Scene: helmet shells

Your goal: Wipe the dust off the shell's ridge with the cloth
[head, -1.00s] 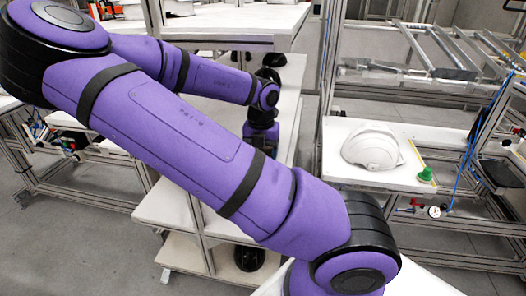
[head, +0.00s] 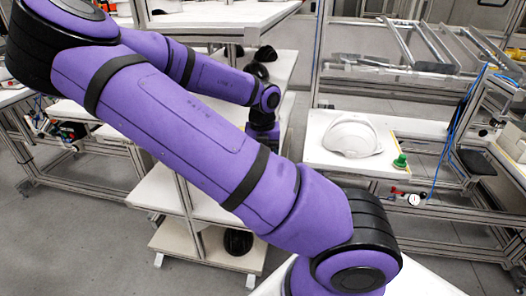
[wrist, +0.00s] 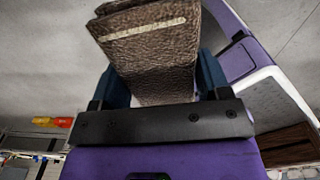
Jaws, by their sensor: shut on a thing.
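In the wrist view my gripper (wrist: 158,66) is shut on a brown, leathery-looking folded cloth (wrist: 152,50) with a pale stripe near its top edge. The cloth stands up between the two dark blue fingers. In the head view a white helmet shell (head: 352,138) rests on a white table (head: 318,155) at the right, well apart from my arm. Dust on its ridge cannot be made out at this size. In the head view the cloth is not visible and my gripper cannot be made out.
A green object (head: 400,161) stands at the table's right front corner, with a small gauge (head: 414,199) below it. Dark domes sit on white shelves in the middle, one low down (head: 238,241). A metal-framed rack (head: 420,60) stands behind the table. Grey floor is open at lower left.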

